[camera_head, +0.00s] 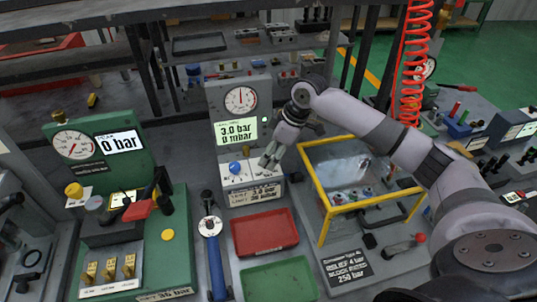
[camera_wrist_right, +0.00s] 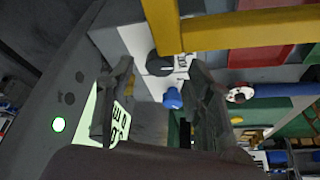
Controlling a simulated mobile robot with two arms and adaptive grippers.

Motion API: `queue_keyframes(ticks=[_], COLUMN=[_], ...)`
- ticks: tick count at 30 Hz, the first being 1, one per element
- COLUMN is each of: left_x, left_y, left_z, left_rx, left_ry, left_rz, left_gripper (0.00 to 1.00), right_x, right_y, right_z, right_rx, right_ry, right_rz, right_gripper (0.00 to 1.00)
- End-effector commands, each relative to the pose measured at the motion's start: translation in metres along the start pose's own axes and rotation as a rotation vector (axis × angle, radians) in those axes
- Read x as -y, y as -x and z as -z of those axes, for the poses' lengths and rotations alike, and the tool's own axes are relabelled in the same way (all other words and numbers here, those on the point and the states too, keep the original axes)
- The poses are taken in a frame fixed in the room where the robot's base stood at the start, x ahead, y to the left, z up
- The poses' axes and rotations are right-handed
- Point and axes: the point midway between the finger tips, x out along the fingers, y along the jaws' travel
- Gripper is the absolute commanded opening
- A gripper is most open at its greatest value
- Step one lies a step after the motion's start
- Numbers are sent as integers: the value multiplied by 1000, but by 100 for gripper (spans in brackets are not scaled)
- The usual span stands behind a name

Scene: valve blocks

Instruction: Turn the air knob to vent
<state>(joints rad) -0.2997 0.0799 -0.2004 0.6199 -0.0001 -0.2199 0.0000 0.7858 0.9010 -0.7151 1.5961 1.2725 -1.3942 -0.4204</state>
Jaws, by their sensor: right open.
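The grey test unit (camera_head: 213,98) has a round gauge (camera_head: 240,99) and a lit display (camera_head: 236,132) reading 3.0 bar and 0 mbar. A blue knob (camera_head: 235,167) sits on its white lower panel (camera_head: 233,180). In the right wrist view the blue knob (camera_wrist_right: 173,98) and a black knob (camera_wrist_right: 160,64) show between my fingers. I cannot read which one is labelled air. My right gripper (camera_head: 269,160) is open in front of the panel, just right of the blue knob. It also shows in the wrist view (camera_wrist_right: 160,75), with nothing gripped. My left gripper is out of view.
A yellow-framed clear guard (camera_head: 324,222) stands close to the right, beneath my right arm. A red tray (camera_head: 265,232) and a green tray (camera_head: 280,281) lie in front. A blue-handled torque tool (camera_head: 214,255) and a green unit (camera_head: 60,150) reading 0 bar stand left.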

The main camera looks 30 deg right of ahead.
Motion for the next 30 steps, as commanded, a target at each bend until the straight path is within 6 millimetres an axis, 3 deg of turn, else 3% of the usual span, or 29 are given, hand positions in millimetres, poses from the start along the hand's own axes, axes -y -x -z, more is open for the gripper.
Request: queue_keyframes(ticks=[6, 14, 30], left_x=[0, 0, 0], left_y=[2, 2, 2], left_z=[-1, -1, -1], left_rx=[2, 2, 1], left_ry=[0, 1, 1], left_rz=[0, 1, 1], left_gripper=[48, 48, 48], right_x=[0, 0, 0], right_y=[-16, -18, -17], right_z=[0, 0, 0], right_rx=[1, 1, 0], right_ry=[-1, 0, 0], right_rz=[0, 0, 0], right_gripper=[48, 48, 13])
